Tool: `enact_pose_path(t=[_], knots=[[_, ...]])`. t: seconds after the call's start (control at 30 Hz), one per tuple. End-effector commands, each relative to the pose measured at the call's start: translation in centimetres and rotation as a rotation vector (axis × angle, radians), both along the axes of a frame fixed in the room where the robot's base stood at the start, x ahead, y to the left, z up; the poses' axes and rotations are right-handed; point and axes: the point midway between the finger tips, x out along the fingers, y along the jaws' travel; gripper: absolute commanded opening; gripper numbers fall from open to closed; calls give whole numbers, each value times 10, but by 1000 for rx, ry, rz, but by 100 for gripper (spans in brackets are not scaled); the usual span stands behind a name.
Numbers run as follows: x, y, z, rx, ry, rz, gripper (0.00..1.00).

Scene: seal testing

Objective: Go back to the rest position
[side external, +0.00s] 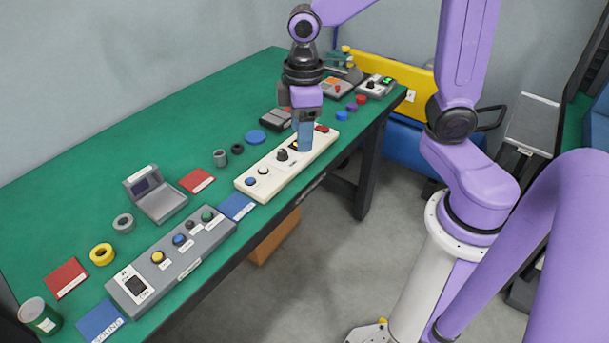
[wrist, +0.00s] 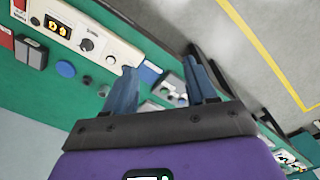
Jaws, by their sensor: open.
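My gripper (side external: 305,136) hangs from my purple arm over the white control panel (side external: 256,190) on the green table. In the wrist view my gripper's two blue fingers (wrist: 160,92) are spread apart with nothing between them. The white panel also shows in the wrist view (wrist: 97,67), beyond the fingers and to the left, with its dark knob and small yellow display. In the side view the fingers hide part of the panel near its display; whether they touch it I cannot tell.
A grey button box (side external: 172,262) stands at the table's near end, with a grey hinged case (side external: 157,196), a yellow ring (side external: 102,254) and a green can (side external: 38,316) around it. A blue disc (side external: 255,137) lies behind the white panel. The table's middle left is clear.

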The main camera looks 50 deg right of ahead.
Motion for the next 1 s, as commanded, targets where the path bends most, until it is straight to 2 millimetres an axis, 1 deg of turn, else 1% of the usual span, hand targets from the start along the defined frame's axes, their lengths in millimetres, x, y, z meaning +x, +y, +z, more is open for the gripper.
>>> enact_pose_path(t=[0.03, 0.17, 0.3, 0.4, 0.5, 0.6, 0.7, 0.8, 1.0], knots=[[-16, 3, 2, 3, -1, 28, 56], [-56, 7, 3, 7, 0, 87, 56], [-98, 4, 2, 13, 3, 149, 56], [-125, 0, 1, 15, 5, 193, 56], [-147, -6, -1, 17, 8, 228, 56], [-162, -11, -3, 18, 10, 252, 56], [-170, -13, -4, 18, 11, 265, 56], [-173, -15, -4, 19, 12, 270, 56], [-173, -14, -4, 18, 12, 269, 56]])
